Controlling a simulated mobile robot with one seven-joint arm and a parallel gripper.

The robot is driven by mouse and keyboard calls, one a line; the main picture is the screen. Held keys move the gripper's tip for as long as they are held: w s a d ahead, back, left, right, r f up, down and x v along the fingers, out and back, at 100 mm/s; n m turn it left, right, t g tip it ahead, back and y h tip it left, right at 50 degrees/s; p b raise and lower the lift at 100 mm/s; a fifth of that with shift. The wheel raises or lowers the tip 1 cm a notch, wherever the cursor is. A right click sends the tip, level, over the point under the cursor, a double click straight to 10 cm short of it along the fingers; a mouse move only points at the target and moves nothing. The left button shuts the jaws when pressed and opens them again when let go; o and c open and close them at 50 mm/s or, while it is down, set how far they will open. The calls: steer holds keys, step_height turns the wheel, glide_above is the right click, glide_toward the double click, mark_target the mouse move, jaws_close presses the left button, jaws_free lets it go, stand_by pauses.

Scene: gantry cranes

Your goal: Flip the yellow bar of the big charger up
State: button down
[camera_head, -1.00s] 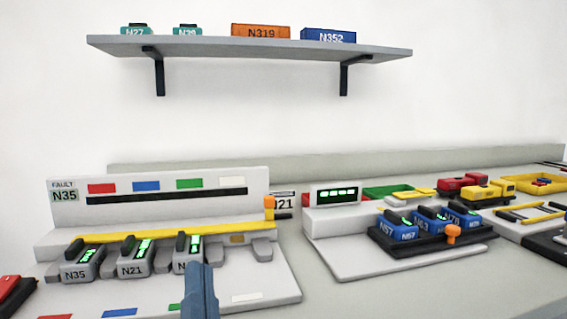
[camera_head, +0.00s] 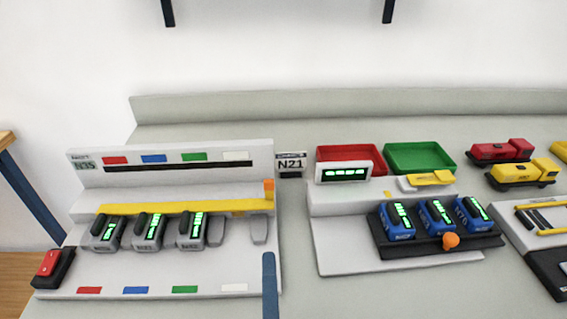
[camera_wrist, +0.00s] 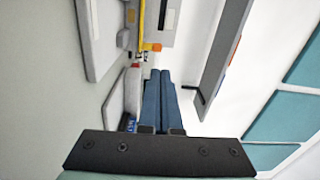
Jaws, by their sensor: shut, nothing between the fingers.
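The big charger (camera_head: 180,268) is the light grey station at the left in the head view. Its yellow bar (camera_head: 170,207) lies low and level along the step, just behind the tops of three grey batteries (camera_head: 149,231). An orange end piece (camera_head: 269,190) stands at the bar's right end. My gripper (camera_head: 268,256) shows as a narrow blue shape in front of the charger's right edge, apart from the bar. In the wrist view my gripper (camera_wrist: 160,71) has its two blue fingers together, with nothing between them; the orange end piece (camera_wrist: 153,47) shows just beyond them.
A smaller charger (camera_head: 335,262) with several blue batteries and an orange knob (camera_head: 450,241) stands to the right. Red (camera_head: 350,153) and green (camera_head: 420,150) trays lie behind it. A red-and-black block (camera_head: 52,268) is by the big charger's left corner. A wall shelf (camera_wrist: 222,55) shows in the wrist view.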

mark_target(268, 185)
steer(key=shift+d, duration=0.2)
stand_by(0.4)
steer(key=w, duration=1.4)
steer(key=shift+r+p, duration=0.15)
steer(key=shift+p, duration=0.35)
steer(key=shift+r+g+p, duration=0.15)
steer(key=shift+g+p, duration=0.15)
steer(key=shift+p, duration=0.4)
